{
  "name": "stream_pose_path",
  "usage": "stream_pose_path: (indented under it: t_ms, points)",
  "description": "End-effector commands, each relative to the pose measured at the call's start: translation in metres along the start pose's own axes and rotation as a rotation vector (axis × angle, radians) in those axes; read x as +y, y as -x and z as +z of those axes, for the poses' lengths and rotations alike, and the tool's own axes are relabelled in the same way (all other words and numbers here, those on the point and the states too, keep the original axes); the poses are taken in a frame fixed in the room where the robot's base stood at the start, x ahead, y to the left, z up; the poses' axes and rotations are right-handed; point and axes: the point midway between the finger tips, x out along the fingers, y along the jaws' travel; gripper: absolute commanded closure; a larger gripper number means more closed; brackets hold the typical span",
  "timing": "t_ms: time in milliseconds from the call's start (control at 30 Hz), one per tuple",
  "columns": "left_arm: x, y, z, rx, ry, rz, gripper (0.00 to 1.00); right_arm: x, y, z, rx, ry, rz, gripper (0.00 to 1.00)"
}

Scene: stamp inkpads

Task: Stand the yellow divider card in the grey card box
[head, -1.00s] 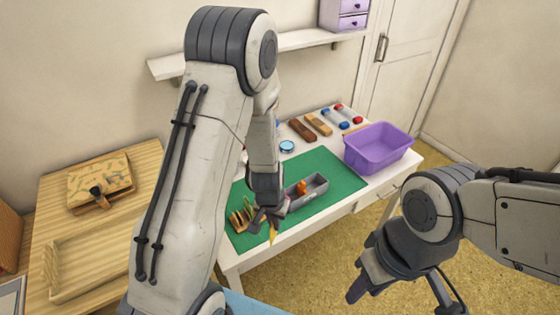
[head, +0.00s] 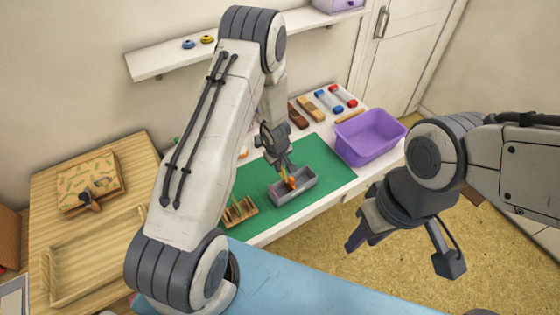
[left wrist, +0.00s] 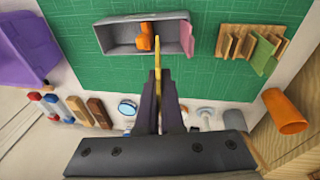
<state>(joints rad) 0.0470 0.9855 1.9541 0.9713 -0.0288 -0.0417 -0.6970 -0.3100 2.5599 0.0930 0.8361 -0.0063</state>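The grey card box (head: 305,188) is on the green mat. In the left wrist view the grey card box (left wrist: 120,35) holds an orange piece (left wrist: 145,36) near its middle and a pink card (left wrist: 187,38) at its right end. My left gripper (left wrist: 158,80) is shut on the yellow divider card (left wrist: 158,58), which points toward the box's near wall. In the head view the yellow card (head: 283,171) hangs below the fingers at the box; whether it touches the box I cannot tell. My right gripper (head: 405,255) is open and empty, away from the table.
A wooden rack (head: 238,212) stands beside the box; a green card (left wrist: 264,55) leans in it. A purple bin (head: 368,140) stands to the right. An orange cup (left wrist: 285,112) shows in the left wrist view. Stamps and bottles line the back.

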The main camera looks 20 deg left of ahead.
Motion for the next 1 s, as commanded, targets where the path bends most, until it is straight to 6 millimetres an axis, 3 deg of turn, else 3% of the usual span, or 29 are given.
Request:
stream_pose_path:
  t_ms: [1000]
  points:
    - [-0.012,-0.081,0.014,-0.001,-0.005,0.000,1.00,0.006,-0.083,0.004,0.000,-0.008,0.000,0.61]
